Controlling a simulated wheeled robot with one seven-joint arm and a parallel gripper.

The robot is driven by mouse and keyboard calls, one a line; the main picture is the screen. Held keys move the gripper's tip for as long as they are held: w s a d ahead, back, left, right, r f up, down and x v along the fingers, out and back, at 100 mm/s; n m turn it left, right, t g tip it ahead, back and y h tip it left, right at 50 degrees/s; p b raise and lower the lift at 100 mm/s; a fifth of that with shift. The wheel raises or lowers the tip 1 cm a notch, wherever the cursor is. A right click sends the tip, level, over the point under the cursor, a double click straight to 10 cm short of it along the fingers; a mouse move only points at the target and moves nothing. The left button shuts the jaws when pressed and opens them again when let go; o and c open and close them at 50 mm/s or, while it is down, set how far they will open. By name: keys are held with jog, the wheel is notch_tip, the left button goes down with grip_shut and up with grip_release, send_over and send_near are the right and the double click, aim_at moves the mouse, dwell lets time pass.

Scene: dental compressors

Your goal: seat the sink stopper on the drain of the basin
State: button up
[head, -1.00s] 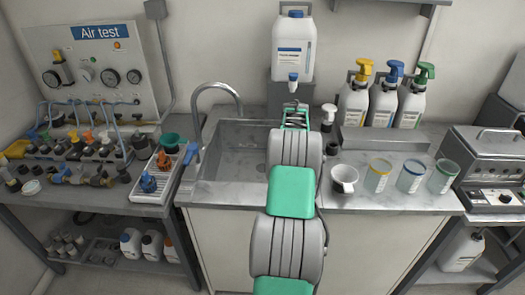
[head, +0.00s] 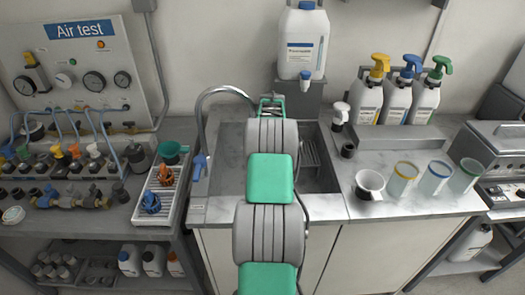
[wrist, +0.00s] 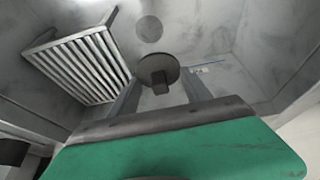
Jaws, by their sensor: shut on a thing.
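In the wrist view, the sink stopper (wrist: 150,65) is a dark grey round disc with a darker knob facing the camera. My gripper (wrist: 161,86) is shut on it, with one finger on each side of the knob. The drain (wrist: 149,28) shows as a grey circle on the basin floor, just above the stopper in the picture; the stopper looks apart from it. The basin (head: 228,150) is a grey metal sink set in the counter. In the head view my arm hides the gripper, the stopper and the drain.
A slatted rack (wrist: 80,65) lies in the basin, left in the wrist view. The tap (head: 203,110) arches at the basin's left. A white jug (head: 303,45) stands behind.

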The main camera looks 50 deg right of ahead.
jog(key=shift+s+d+f+b, duration=0.15)
jog(key=shift+f+b, duration=0.15)
jog(key=shift+f, duration=1.3)
jog(key=shift+s+a+f+b, duration=0.1)
jog(key=shift+s+f+b, duration=0.15)
jog(key=shift+f, duration=1.3)
jog(key=shift+s+d+f+b, duration=0.1)
jog(key=shift+f+b, duration=0.25)
jog(key=shift+f, duration=1.25)
jog(key=shift+s+f+b, duration=0.1)
jog(key=shift+f+b, duration=0.1)
jog(key=shift+b, duration=0.15)
jog(key=shift+f+b, duration=0.9)
jog(key=shift+f, duration=0.15)
